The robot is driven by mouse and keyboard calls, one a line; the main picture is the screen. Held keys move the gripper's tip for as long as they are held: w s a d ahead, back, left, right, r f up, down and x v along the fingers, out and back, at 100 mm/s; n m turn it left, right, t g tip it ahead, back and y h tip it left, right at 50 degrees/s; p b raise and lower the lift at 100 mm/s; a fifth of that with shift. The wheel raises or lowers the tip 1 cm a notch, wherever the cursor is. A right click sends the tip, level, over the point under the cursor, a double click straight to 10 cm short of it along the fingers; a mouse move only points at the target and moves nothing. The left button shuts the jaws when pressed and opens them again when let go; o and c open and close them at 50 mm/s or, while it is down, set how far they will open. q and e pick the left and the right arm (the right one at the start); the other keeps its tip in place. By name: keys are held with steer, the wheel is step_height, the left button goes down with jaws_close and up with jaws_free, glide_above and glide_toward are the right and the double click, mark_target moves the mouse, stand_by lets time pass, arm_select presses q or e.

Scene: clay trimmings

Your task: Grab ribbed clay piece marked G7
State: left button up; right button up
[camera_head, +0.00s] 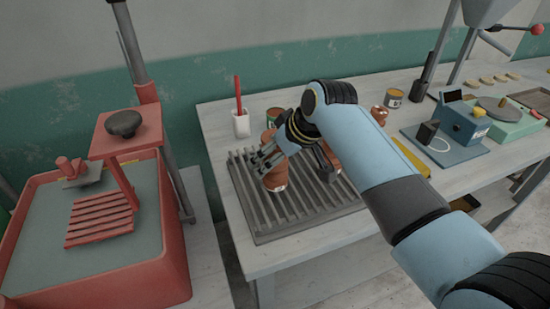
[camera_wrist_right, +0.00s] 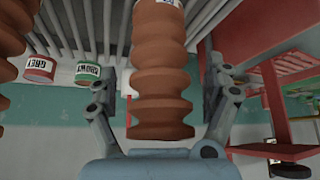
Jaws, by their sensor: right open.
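A ribbed reddish-brown clay piece (camera_head: 275,181) stands on the grey slatted rack (camera_head: 257,222). In the right wrist view the ribbed clay piece (camera_wrist_right: 163,75) lies between my two fingers, with gaps at both sides. A white label shows at its top edge, but I cannot read a G7 mark. My right gripper (camera_head: 268,158) is open around this piece, and its fingers partly hide it. My left gripper is out of view.
A white cup (camera_head: 241,125) with a red stick and a green can (camera_head: 274,114) stand behind the rack. A blue device (camera_head: 462,124) is at the right. A red tub (camera_head: 170,270) with a press stands at the left.

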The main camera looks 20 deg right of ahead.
steer(key=shift+w+f, duration=0.15)
steer(key=shift+f, duration=0.15)
steer(key=c, duration=1.7)
steer(key=shift+r, duration=0.1)
jaws_close()
